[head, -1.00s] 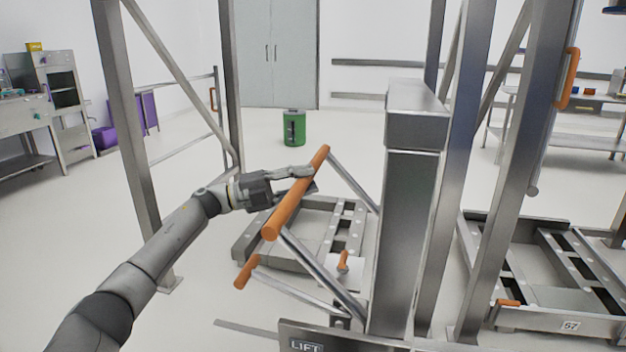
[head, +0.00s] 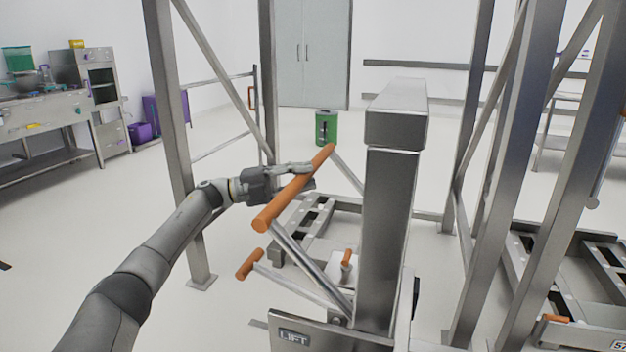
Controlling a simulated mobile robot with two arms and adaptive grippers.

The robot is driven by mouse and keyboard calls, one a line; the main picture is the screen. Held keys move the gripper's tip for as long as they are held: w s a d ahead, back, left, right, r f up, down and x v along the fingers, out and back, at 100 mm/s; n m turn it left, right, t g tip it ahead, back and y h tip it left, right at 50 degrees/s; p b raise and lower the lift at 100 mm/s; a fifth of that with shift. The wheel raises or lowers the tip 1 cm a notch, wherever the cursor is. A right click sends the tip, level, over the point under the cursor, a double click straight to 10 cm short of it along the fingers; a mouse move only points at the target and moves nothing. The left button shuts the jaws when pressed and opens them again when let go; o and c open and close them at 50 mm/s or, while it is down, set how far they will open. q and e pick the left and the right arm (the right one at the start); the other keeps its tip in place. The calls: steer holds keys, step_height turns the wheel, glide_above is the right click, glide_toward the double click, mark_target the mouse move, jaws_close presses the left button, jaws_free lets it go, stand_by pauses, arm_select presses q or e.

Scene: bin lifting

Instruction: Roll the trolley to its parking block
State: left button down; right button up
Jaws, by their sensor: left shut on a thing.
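The trolley is a grey metal lift with an upright column (head: 390,220), a plate marked LIFT (head: 300,338) at the bottom, and an orange push bar (head: 290,192) on struts at its left. My left gripper (head: 312,176) is shut on the orange push bar near its upper part. A smaller orange lever (head: 250,263) sticks out below the bar, and another short orange handle (head: 347,257) shows behind the struts. My right gripper is out of view. I cannot make out a parking block for certain.
Steel frame posts stand at left (head: 180,150) and right (head: 500,190). A low metal floor frame (head: 300,235) lies behind the trolley, and another (head: 590,262) lies at right. A green bin (head: 327,128) stands farther back. A workbench (head: 45,110) is at far left. Open floor lies at left.

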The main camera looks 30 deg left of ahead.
arm_select(q)
steer(key=shift+s+a+r, duration=0.15)
steer(key=shift+a+r, duration=0.2)
steer(key=shift+a, duration=0.2)
steer(key=shift+d, duration=0.35)
steer(key=c, duration=1.5)
jaws_free()
steer(key=shift+d, duration=0.15)
steer(key=shift+c, duration=0.2)
steer(key=o, duration=0.4)
steer(key=shift+w+d+f, duration=0.1)
steer(key=shift+w+d, duration=0.35)
steer(key=shift+s+a+f, duration=0.2)
steer(key=shift+s+a, duration=0.1)
steer(key=shift+a, duration=0.15)
steer(key=v, duration=1.1)
steer(key=shift+s+a, duration=0.15)
steer(key=shift+a, duration=0.1)
steer(key=shift+d, duration=0.1)
